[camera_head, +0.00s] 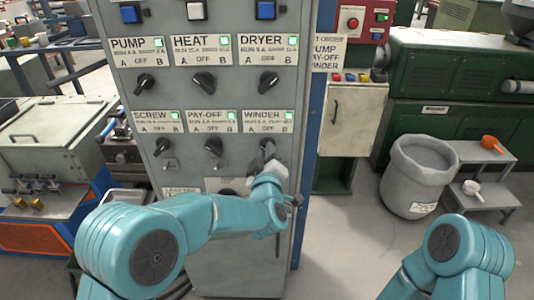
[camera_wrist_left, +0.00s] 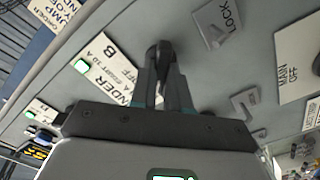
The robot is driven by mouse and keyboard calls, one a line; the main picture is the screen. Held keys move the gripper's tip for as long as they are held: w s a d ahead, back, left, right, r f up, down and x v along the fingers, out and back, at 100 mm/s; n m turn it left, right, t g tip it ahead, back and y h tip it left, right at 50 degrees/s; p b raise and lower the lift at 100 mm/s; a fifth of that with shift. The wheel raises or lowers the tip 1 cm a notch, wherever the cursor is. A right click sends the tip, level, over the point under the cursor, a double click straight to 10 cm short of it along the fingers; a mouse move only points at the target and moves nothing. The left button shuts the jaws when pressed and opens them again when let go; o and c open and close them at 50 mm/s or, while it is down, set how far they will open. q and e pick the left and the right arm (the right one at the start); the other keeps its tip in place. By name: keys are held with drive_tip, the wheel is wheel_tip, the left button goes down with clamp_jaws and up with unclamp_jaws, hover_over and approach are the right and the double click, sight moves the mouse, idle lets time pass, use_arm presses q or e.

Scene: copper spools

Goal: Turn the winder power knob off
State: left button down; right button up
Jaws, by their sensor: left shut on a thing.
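The grey control cabinet (camera_head: 205,100) stands in front of me. Its WINDER label (camera_head: 267,121), with A, OFF and B marks and a lit green lamp (camera_head: 289,115), is at the right of the lower row. My left gripper (camera_head: 267,149) reaches up to the place just below this label. In the left wrist view its fingers (camera_wrist_left: 161,66) are shut on the dark winder knob (camera_wrist_left: 159,48). The fingers hide most of the knob, so its exact pointing direction is unclear. My right arm shows only at the lower right of the head view; its gripper is out of sight.
The pay-off knob (camera_head: 214,147) and screw knob (camera_head: 161,147) sit left of the winder place. The dryer knob (camera_head: 268,82) is above it. A lock plate (camera_wrist_left: 217,24) is near the fingers. A grey bin (camera_head: 418,180) stands on the floor at the right.

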use_arm(q)
drive_tip(key=shift+d+m+b, duration=0.15)
drive_tip(key=shift+m+b, duration=0.85)
drive_tip(key=shift+m, duration=3.4)
drive_tip(key=c, duration=1.1)
unclamp_jaws()
